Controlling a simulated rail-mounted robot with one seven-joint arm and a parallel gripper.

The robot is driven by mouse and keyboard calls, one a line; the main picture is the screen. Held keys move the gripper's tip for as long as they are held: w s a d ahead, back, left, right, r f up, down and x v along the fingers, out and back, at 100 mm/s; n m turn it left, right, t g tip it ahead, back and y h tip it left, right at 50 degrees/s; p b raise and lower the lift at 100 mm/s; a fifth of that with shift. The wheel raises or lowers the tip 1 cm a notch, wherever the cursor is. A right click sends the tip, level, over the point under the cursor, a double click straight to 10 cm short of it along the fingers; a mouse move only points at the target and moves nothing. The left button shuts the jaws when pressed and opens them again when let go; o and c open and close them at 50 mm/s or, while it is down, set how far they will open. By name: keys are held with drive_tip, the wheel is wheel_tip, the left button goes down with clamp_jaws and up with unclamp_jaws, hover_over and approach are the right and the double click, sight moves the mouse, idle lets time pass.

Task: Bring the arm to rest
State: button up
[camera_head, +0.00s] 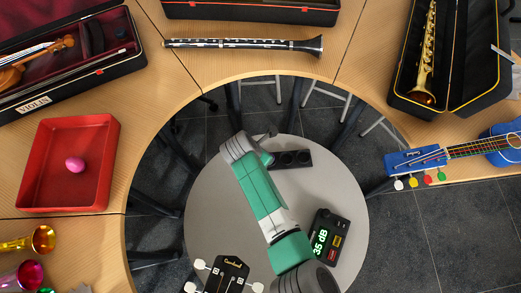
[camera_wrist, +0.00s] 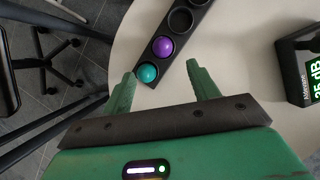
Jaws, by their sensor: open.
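My arm (camera_head: 262,200) reaches over the round grey table from its front right in the head view. My gripper (camera_wrist: 162,69) is open in the wrist view, with its two green fingers apart and nothing held between them. Just beyond the fingertips is a dark ball holder (camera_wrist: 187,48) with a teal ball (camera_wrist: 148,72) and a purple ball (camera_wrist: 162,46) in its near cups. The farther cups that show look empty. In the head view the holder (camera_head: 292,159) is partly covered by my arm, and the fingertips are hard to make out.
A sound meter (camera_head: 323,238) reading 35 dB stands right of my arm. A guitar headstock (camera_head: 226,272) is at the front. A curved wooden table holds a clarinet (camera_head: 245,44), a red tray (camera_head: 48,193) with a pink egg (camera_head: 75,165), a violin case and a blue ukulele (camera_head: 416,160).

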idle(0.4)
drive_tip(key=w+a+r+m+t+y+p, duration=0.1)
drive_tip(key=w+a+r+m+t+y, duration=0.15)
drive_tip(key=a+r, duration=0.45)
drive_tip(key=w+a+r+m+t+y, duration=0.1)
drive_tip(key=w+a+r+m+t, duration=0.2)
drive_tip(key=r, duration=0.8)
wheel_tip(320, 180, up, 23)
drive_tip(key=w+a+m+t+y+p, duration=0.1)
drive_tip(key=a+m+t+y, duration=0.15)
drive_tip(key=m+t, duration=0.35)
drive_tip(key=s+d+r+m+t+h+p, duration=0.1)
drive_tip(key=s+d+r+m+t+p, duration=0.15)
drive_tip(key=s+d+r+m, duration=0.65)
drive_tip(key=s+d+r+m+t+h+p, duration=0.1)
drive_tip(key=s+r+m+t+h, duration=0.25)
drive_tip(key=r, duration=1.15)
drive_tip(key=s+d+r+m+t+y+p, duration=0.15)
drive_tip(key=s+d+r+m+t, duration=0.35)
drive_tip(key=s+r, duration=0.5)
wheel_tip(320, 180, up, 36)
drive_tip(key=w+g+p, duration=0.1)
drive_tip(key=w+p, duration=0.1)
drive_tip(key=p, duration=3.2)
drive_tip(key=shift+w+p, duration=0.3)
drive_tip(key=shift+p, duration=0.05)
